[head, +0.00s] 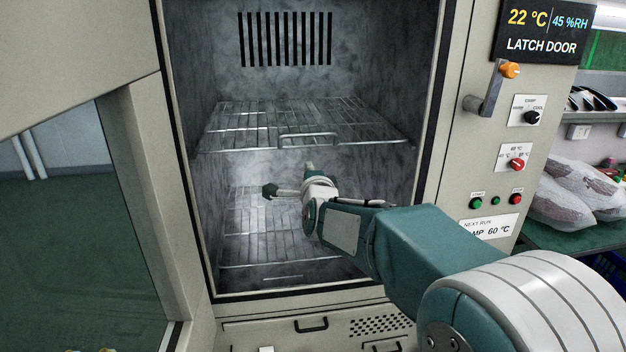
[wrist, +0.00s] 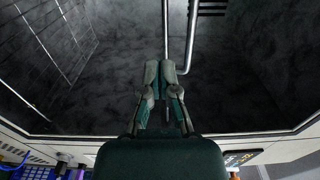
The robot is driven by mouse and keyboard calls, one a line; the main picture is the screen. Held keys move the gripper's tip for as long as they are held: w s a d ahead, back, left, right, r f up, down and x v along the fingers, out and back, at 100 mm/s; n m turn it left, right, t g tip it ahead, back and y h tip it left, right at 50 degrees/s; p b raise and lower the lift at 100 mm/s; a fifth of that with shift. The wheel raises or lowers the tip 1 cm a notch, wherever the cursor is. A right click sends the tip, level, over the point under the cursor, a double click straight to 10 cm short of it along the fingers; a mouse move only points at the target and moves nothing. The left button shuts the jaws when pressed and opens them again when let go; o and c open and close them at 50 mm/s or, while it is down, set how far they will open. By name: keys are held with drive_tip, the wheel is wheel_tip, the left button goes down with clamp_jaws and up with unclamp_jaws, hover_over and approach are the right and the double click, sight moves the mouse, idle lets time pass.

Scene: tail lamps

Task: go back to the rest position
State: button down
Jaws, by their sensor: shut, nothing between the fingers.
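My gripper (wrist: 160,72) is shut and empty; its two fingers lie together in the wrist view. In the head view my arm reaches from the lower right to the front of the open chamber (head: 300,80), with its end in front of the lower part of the opening. The finger detail is small there, and I cannot tell how deep the end reaches. No tail lamp can be made out in either view.
The chamber holds an upper wire shelf (head: 235,125) and a lower wire shelf (head: 250,225), both bare where visible. The open door (head: 135,190) stands at the left. The control panel (head: 505,150) with a latch lever (head: 490,90) is at the right. Wrapped bags (head: 570,190) lie beyond it.

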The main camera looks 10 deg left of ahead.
drive_tip(key=s+d+f+n+g+h, duration=0.25)
drive_tip(key=s+d+n+g, duration=0.45)
drive_tip(key=s+d, duration=1.05)
drive_tip(key=s+d+f+n+g+h, duration=0.1)
drive_tip(key=s+d+f+n+g, duration=0.1)
drive_tip(key=s, duration=0.8)
drive_tip(key=s+d+f+n+g+h, duration=0.1)
drive_tip(key=s+d+f+n, duration=0.4)
drive_tip(key=s, duration=0.6)
drive_tip(key=shift+s+d+f+n+g, duration=0.2)
drive_tip(key=shift+f+n+g, duration=0.25)
drive_tip(key=shift+g, duration=0.45)
drive_tip(key=shift+h, duration=0.25)
